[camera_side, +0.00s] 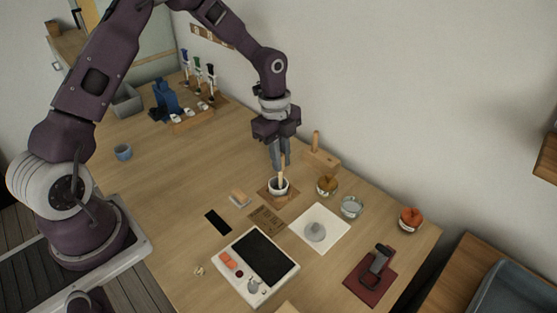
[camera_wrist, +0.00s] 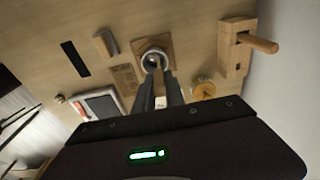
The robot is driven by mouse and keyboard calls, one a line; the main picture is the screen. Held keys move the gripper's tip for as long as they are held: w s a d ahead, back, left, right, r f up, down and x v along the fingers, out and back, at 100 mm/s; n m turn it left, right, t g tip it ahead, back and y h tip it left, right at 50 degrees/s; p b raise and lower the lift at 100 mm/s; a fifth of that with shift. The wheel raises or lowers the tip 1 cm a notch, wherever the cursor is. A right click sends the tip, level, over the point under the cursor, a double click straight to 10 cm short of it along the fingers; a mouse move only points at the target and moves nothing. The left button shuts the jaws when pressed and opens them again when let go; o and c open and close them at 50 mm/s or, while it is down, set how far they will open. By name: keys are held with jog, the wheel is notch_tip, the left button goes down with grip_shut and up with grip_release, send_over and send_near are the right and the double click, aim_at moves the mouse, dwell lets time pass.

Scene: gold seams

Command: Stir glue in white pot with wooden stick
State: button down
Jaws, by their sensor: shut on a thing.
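The white pot (camera_side: 279,187) stands on a square wooden board (camera_side: 264,194) on the table. The wooden stick (camera_side: 283,170) stands nearly upright, its lower end inside the pot. My gripper (camera_side: 280,160) is directly above the pot, pointing down, with its fingers shut on the stick. In the wrist view, my fingers (camera_wrist: 161,92) reach toward the pot (camera_wrist: 154,55), which has a dark inside. The glue itself is too small and shaded to make out.
Right of the pot are a wooden block with a peg (camera_side: 320,155), an amber jar (camera_side: 327,186), a glass of clear liquid (camera_side: 351,207) and a jar with an orange top (camera_side: 411,219). A white sheet with a grey lump (camera_side: 315,232) and a tray with a black pad (camera_side: 262,262) lie in front.

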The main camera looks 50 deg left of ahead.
jog(key=shift+s, duration=0.4)
jog(key=shift+r, duration=0.1)
jog(key=shift+r, duration=2.15)
jog(key=shift+r, duration=2.5)
